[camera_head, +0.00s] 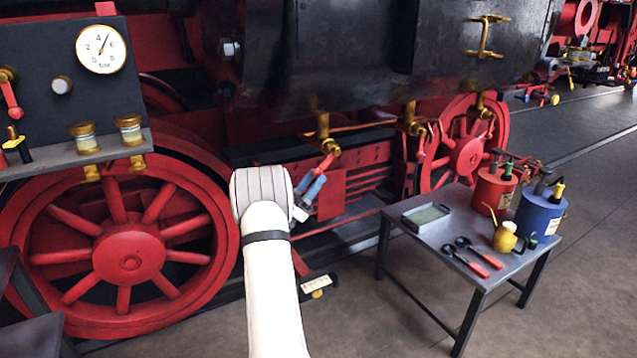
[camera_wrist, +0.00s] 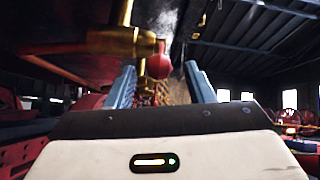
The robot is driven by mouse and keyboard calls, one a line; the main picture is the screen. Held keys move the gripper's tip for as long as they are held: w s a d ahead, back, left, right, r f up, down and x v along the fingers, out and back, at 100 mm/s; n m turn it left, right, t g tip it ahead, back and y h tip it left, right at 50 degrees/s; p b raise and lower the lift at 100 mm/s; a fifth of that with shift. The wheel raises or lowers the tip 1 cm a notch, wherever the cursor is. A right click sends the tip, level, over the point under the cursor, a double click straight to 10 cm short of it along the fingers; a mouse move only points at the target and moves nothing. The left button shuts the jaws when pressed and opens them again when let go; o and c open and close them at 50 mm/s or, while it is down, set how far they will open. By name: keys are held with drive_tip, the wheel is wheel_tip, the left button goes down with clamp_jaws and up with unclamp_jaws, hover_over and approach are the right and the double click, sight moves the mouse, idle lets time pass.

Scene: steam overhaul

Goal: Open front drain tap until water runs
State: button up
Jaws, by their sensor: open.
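A brass drain tap (camera_head: 323,128) hangs under the dark cylinder, the leftmost of three in the head view. No label shows which is the front one. Its red handle (camera_head: 325,163) slants down to my gripper (camera_head: 313,186), whose blue fingers are at its lower end. In the wrist view the brass tap body (camera_wrist: 125,42) is above my gripper (camera_wrist: 161,82). The round red handle end (camera_wrist: 159,65) is between the open fingers, apart from both as far as I see. No running water shows at the outlet.
Two more brass taps (camera_head: 411,119) (camera_head: 485,106) hang farther right. A red spoked wheel (camera_head: 130,248) is left of my arm, below a gauge panel (camera_head: 65,70). A grey table (camera_head: 425,245) with tools, cans and a tray stands right. Floor between is mostly clear.

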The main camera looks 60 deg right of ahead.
drive_tip(key=b+v, duration=0.3)
drive_tip(key=b, duration=0.1)
drive_tip(key=shift+w+a+f, duration=0.15)
drive_tip(key=shift+a+f, duration=0.05)
drive_tip(key=shift+f, duration=0.05)
